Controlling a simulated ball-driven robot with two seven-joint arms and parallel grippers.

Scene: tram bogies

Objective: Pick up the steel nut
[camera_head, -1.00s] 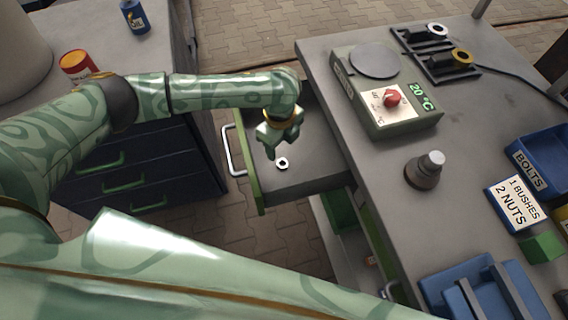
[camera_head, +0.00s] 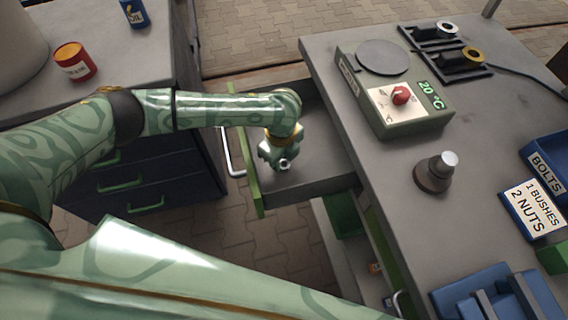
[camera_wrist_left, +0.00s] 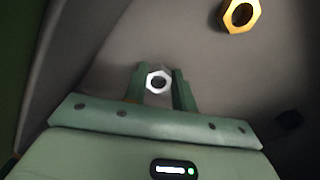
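The steel nut (camera_head: 284,165) is a small silvery hexagon ring inside the open drawer. In the left wrist view the steel nut (camera_wrist_left: 158,82) sits between the two green fingers of my left gripper (camera_wrist_left: 160,88). The finger gap is about as wide as the nut, and I cannot tell whether both fingers press on it. In the head view my left gripper (camera_head: 279,160) is low in the drawer, at the nut, and hides part of it. My right gripper is not in view.
The drawer (camera_head: 310,188) has raised walls close around my gripper. A brass-coloured nut (camera_wrist_left: 240,14) lies in the left wrist view.

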